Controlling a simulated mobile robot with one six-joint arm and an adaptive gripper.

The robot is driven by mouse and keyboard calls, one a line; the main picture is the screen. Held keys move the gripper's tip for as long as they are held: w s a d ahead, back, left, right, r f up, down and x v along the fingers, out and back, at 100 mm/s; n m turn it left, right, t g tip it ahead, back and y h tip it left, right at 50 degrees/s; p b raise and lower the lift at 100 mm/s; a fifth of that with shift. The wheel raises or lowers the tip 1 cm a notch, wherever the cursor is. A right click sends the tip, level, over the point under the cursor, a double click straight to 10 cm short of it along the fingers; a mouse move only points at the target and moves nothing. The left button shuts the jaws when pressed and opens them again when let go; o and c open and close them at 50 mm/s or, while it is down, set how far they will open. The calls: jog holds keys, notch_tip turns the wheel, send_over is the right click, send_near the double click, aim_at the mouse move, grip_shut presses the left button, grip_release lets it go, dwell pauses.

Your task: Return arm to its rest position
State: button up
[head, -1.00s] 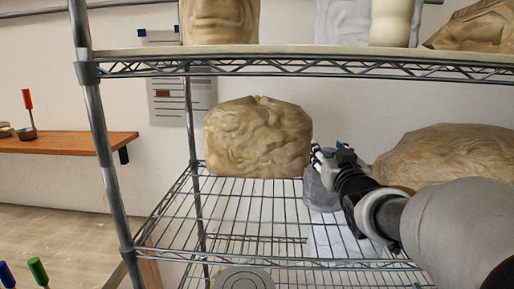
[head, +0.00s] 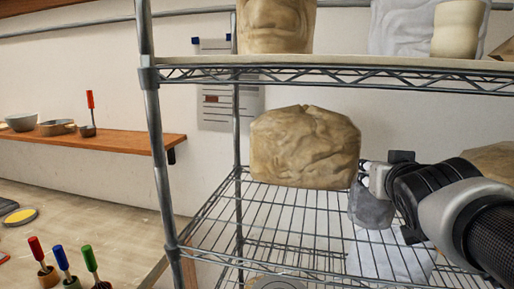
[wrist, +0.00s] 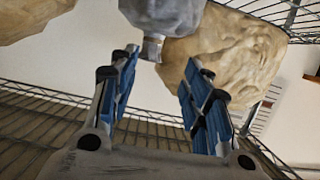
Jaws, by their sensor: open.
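My gripper (head: 369,178) is at the end of my arm, at the right of the head view, over the wire shelf. In the wrist view my gripper (wrist: 162,75) has its two blue-padded fingers spread apart, with nothing held between them. A grey lump (head: 372,212) stands on the shelf just below and behind the gripper in the head view. A grey body with a small neck (wrist: 153,47) shows just beyond the fingertips at the top of the wrist view; I cannot tell whether it touches them.
A tan carved block (head: 305,147) sits on the wire shelf (head: 270,215), left of my gripper. An upper shelf (head: 340,62) runs above the arm. A metal post (head: 158,150) stands at the left. A workbench (head: 100,215) with colored-handled tools lies further left.

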jog(key=s+a+f+g, duration=0.1)
jog(key=s+a+f, duration=0.1)
jog(key=s+f, duration=0.2)
jog(key=s+a+f+n+g+y, duration=0.1)
jog(key=s+a+f+g, duration=0.1)
jog(key=s+a+f, duration=0.1)
jog(key=s+a+f+g+y, duration=0.1)
jog(key=s+a+f+g, duration=0.1)
jog(key=s+f, duration=0.3)
jog(key=shift+s+a+f, duration=0.2)
jog(key=shift+s+a, duration=0.05)
jog(key=shift+s, duration=0.35)
jog(key=shift+s+a+f, duration=0.2)
jog(key=shift+s, duration=0.4)
jog(key=s+a+f+n+g+y, duration=0.2)
jog(key=s+a+f+g, duration=0.2)
jog(key=s+f, duration=0.5)
jog(key=shift+s+a+f, duration=0.25)
jog(key=shift+s+a, duration=0.2)
jog(key=shift+s, duration=1.05)
